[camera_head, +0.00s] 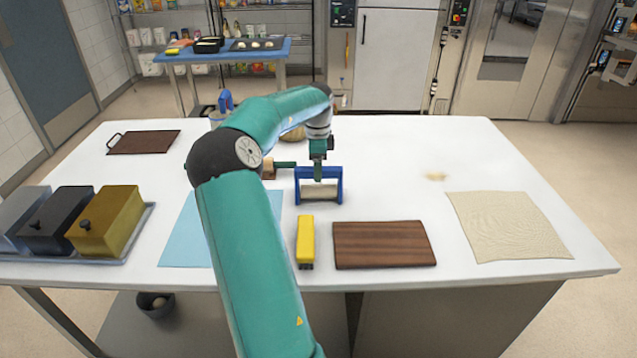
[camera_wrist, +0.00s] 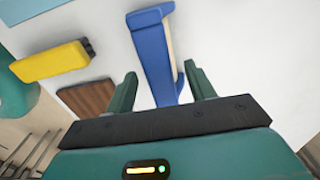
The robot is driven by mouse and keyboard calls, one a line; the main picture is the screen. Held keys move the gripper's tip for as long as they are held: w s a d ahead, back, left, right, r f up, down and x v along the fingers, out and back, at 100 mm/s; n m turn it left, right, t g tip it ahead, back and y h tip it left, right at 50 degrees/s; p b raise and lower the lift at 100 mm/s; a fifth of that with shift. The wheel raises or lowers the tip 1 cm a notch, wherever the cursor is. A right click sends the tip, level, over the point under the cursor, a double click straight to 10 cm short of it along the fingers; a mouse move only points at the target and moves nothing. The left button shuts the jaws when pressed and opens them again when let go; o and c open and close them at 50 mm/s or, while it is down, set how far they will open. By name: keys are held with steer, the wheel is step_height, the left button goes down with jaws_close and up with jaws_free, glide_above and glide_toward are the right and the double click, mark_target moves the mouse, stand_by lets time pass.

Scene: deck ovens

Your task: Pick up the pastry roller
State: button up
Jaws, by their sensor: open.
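The pastry roller, a blue frame holding a pale cylinder, stands on the white table in the head view (camera_head: 319,191). In the wrist view its blue frame (camera_wrist: 152,52) shows ahead of my gripper, with its near end reaching between the two fingers. My gripper (camera_wrist: 162,76) is open, with a dark green finger on either side of that blue part and visible gaps. In the head view my gripper (camera_head: 318,170) is right above and behind the roller. My arm hides part of the table to the left of it.
A yellow box-shaped tool (camera_head: 305,240) and a dark wooden board (camera_head: 384,244) lie close in front of the roller. A light blue mat (camera_head: 180,235) and a tray of lidded tins (camera_head: 146,225) are left. A beige cloth (camera_head: 510,228) lies right. The table's back right is mostly clear.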

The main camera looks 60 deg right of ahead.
step_height(320, 180, down, 4)
steer(key=shift+s, duration=0.1)
steer(key=shift+c, duration=0.4)
steer(key=c, duration=1.1)
steer(key=shift+d+r, duration=0.1)
steer(key=shift+r, duration=0.1)
